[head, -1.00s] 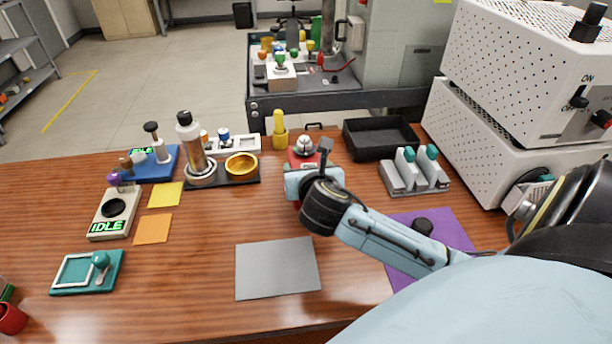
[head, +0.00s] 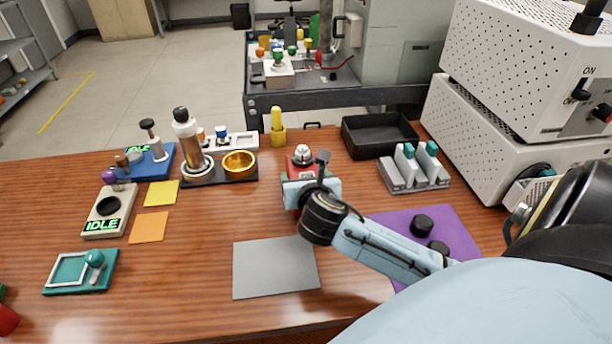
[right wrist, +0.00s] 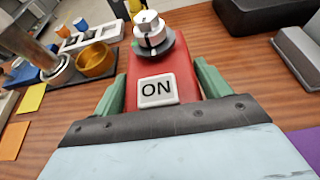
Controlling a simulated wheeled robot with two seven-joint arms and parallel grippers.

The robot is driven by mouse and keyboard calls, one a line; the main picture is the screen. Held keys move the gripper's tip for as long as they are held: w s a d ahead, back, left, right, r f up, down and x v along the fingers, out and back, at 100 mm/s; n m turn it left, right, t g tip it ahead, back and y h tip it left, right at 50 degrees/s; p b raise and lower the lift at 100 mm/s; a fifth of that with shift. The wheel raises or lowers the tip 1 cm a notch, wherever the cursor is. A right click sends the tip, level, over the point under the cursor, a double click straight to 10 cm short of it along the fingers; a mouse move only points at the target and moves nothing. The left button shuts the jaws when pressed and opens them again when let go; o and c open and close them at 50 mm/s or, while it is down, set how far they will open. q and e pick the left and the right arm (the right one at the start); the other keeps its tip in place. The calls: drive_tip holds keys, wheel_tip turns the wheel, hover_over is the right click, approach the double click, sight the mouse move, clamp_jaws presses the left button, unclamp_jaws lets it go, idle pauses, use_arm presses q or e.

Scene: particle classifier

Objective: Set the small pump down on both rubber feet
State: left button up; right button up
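The small pump (head: 301,163) is a red body with a silver knob on top. In the right wrist view the pump (right wrist: 165,78) fills the middle and bears a white ON label. My right gripper (right wrist: 160,88) is shut on it, a green finger against each side. In the head view the right gripper (head: 310,178) partly hides the pump. I cannot tell whether its base clears the table. Two black round rubber feet, one nearer (head: 438,247) and one farther (head: 422,224), stand on the purple mat (head: 392,222). My left gripper is out of view.
A grey plate (head: 276,268) lies in front of the gripper. A black tray (head: 378,146) and a grey rack (head: 400,182) stand behind the mat. A gold bowl (head: 239,164) and a bottle (head: 188,135) stand left of the pump. White perforated boxes (head: 500,140) bound the right.

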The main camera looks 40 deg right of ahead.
drive_tip(key=o, duration=0.3)
